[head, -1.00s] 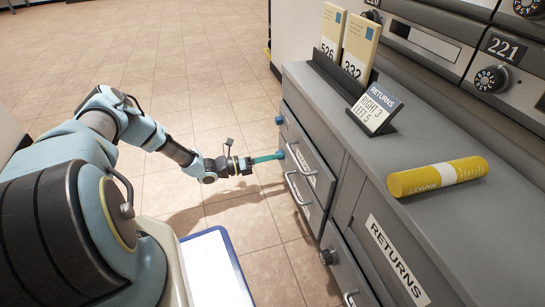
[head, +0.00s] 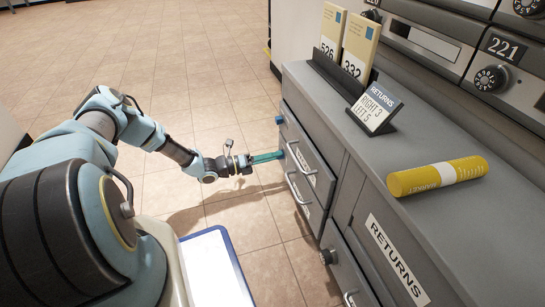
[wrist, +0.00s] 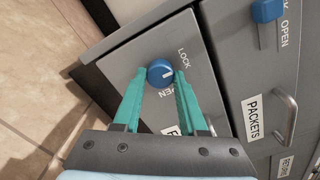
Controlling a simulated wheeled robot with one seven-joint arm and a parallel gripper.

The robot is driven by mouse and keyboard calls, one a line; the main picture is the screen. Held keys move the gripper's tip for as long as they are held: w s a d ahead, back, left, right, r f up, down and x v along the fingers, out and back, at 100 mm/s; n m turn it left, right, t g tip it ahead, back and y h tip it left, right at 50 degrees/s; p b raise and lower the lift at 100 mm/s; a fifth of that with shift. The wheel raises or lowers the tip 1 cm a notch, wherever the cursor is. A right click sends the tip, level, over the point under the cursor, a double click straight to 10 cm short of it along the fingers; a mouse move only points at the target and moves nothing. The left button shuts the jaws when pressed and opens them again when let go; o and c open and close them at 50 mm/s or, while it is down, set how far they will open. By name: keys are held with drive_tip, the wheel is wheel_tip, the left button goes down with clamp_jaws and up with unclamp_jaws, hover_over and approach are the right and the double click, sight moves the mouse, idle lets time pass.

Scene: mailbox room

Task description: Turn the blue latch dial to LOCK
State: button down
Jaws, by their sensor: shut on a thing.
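The blue latch dial (wrist: 160,72) sits on a grey drawer front in the wrist view, with LOCK printed at its upper right and OPEN below it. My gripper (wrist: 166,80) has its two teal fingers shut on the dial, one on each side. The dial's white mark points right, between the two words. In the head view my gripper (head: 283,154) reaches the cabinet front from the left; the fingers are small there and the grip is hard to make out.
A second blue dial (wrist: 266,10) and a PACKETS drawer handle (wrist: 285,115) are to the right in the wrist view. Open tiled floor (head: 215,60) lies beyond my arm.

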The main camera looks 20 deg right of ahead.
drive_tip(key=shift+c, duration=2.2)
unclamp_jaws()
drive_tip(key=shift+a, duration=0.15)
drive_tip(key=w+a+p, duration=0.1)
drive_tip(key=a+p, duration=0.2)
drive_tip(key=a, duration=0.7)
drive_tip(key=shift+w+a, duration=0.15)
drive_tip(key=shift+a, duration=0.1)
